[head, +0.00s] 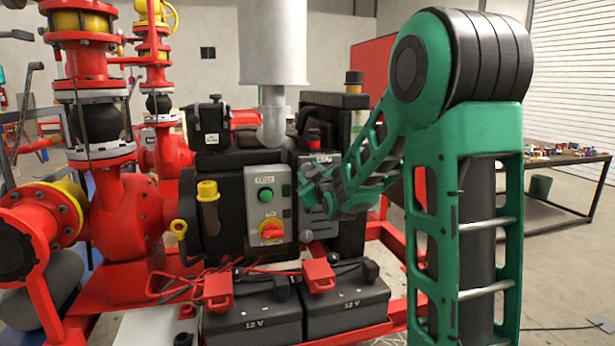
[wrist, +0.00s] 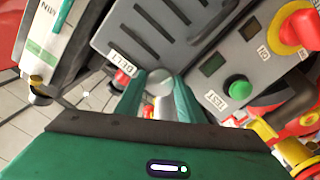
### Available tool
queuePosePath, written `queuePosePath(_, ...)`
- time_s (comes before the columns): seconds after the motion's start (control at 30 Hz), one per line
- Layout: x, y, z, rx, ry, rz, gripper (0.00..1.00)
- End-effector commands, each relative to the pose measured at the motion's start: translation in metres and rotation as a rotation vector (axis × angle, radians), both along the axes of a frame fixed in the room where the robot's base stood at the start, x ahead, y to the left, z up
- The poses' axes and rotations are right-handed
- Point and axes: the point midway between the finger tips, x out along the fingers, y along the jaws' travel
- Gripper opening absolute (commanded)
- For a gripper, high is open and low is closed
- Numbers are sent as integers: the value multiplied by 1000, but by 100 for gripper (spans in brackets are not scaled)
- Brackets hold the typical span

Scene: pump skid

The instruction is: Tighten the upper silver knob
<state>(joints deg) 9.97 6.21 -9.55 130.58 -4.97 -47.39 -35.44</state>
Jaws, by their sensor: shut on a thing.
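The silver knob (wrist: 158,83) shows as a round pale face between the two green fingers of my gripper (wrist: 160,95) in the wrist view. The fingers lie on both sides of it and are shut on it. In the head view my gripper (head: 308,192) is at the front of the dark grey panel (head: 308,163), and the gripped knob is hidden behind it. A second small silver knob (head: 306,236) shows below my gripper on the same panel. How far the gripped knob is screwed in cannot be told.
Left of my gripper is a grey control box (head: 266,190) with a green button and a red-yellow rotary switch. Two black 12 V batteries (head: 345,298) with red terminal covers sit below. A tall silver cylinder (head: 272,45) stands above. Red pipework (head: 120,220) fills the left.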

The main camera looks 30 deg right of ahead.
Motion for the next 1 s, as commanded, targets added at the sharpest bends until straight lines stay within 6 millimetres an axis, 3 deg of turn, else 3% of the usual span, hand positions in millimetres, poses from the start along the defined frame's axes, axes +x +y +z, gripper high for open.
queuePosePath(0.3, 1, 5, -5, -105, 42, 10, 12)
queuePosePath(0.83, 1, 5, -5, -125, 47, 10, 12)
queuePosePath(0.87, 1, 5, -5, -124, 46, 10, 39)
queuePosePath(0.9, 1, 5, -5, -124, 46, 10, 49)
queuePosePath(1.0, 1, 4, -3, -126, 44, 7, 53)
